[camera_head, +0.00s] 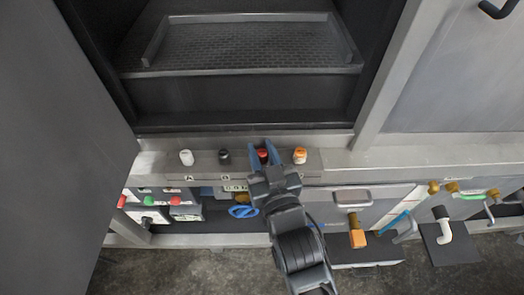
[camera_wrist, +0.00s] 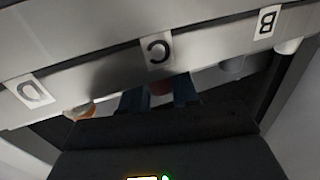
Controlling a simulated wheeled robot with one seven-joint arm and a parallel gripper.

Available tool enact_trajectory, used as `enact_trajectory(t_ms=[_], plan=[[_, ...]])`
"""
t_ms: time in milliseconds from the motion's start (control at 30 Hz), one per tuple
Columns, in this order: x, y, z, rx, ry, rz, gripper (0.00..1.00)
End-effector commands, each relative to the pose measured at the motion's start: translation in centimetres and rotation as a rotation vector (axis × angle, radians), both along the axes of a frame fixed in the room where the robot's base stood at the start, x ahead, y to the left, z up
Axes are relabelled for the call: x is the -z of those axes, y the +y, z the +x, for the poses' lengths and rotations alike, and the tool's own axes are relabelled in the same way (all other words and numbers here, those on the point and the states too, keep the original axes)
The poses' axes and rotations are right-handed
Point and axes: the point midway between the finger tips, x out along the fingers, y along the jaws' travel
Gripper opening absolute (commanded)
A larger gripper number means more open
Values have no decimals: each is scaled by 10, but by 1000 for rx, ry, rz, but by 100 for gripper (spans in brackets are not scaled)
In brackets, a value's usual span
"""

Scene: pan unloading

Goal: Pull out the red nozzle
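The red nozzle (camera_head: 263,155) sits on the grey ledge in a row with a white, a black and an orange nozzle. My gripper (camera_head: 263,151) is at it, with one blue finger on each side.
The orange nozzle (camera_head: 300,156) stands close to the right, and the black nozzle (camera_head: 224,157) and white nozzle (camera_head: 187,157) stand to the left. An open dark compartment with a tray (camera_head: 250,70) is behind. Handles and valves (camera_head: 357,231) line the front below.

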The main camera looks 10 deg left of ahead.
Motion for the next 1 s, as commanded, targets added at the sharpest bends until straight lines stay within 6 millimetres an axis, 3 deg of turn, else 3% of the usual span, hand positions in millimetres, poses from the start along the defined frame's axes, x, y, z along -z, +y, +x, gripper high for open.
enact_trajectory(t_ms=[300,1000], plan=[[0,0,0,0,0,0,0],[-8,0,0,0,0,0,0]])
